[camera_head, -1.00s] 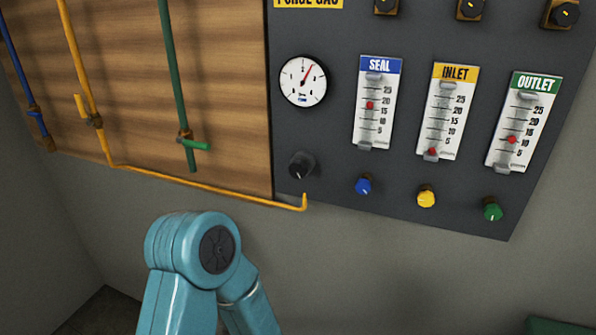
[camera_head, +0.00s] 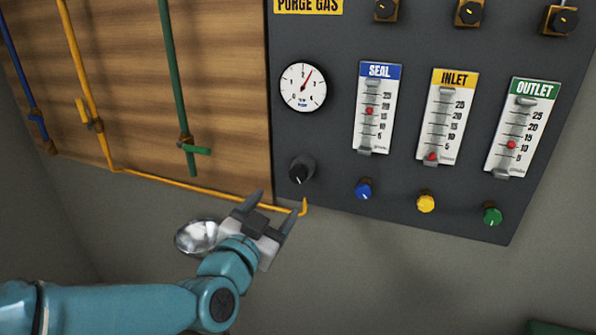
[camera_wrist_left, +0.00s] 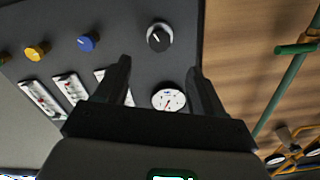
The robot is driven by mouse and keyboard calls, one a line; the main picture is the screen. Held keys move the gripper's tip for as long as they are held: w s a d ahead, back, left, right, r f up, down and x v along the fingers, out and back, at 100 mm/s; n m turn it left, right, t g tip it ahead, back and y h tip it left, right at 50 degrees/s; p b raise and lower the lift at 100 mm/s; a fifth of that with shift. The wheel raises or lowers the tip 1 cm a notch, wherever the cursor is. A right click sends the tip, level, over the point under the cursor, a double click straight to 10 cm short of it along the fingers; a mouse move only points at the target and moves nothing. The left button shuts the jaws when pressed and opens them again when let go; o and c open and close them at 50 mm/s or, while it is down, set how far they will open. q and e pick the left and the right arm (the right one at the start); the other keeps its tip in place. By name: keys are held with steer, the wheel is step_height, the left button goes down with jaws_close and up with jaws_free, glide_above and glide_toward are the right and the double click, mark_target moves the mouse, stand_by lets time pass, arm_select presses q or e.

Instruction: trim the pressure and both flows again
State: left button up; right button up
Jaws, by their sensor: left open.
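On the dark panel, a round pressure gauge (camera_head: 303,87) sits above a black knob (camera_head: 301,170). To its right are the SEAL meter (camera_head: 376,108), INLET meter (camera_head: 446,117) and OUTLET meter (camera_head: 521,128), each with a red float; INLET's float is lowest. Below them are a blue knob (camera_head: 364,189), a yellow knob (camera_head: 426,203) and a green knob (camera_head: 492,215). My left gripper (camera_head: 272,208) is open and empty, below and left of the black knob. In the left wrist view the black knob (camera_wrist_left: 159,37) lies ahead between the fingers, apart from them. My right gripper is not in view.
A yellow pipe (camera_head: 190,189) runs under the wood board and ends in an upturned tip beside my left gripper. A shiny metal dish-like object (camera_head: 197,237) shows beside my left wrist. Green pipe (camera_head: 174,80) with a handle is left. The wall below the panel is clear.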

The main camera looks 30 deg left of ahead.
mark_target(296, 178)
arm_select(q)
steer(key=p+x, duration=0.2)
steer(key=x, duration=1.1)
steer(key=shift+w+r, duration=0.1)
steer(key=shift+w, duration=0.05)
steer(key=c, duration=1)
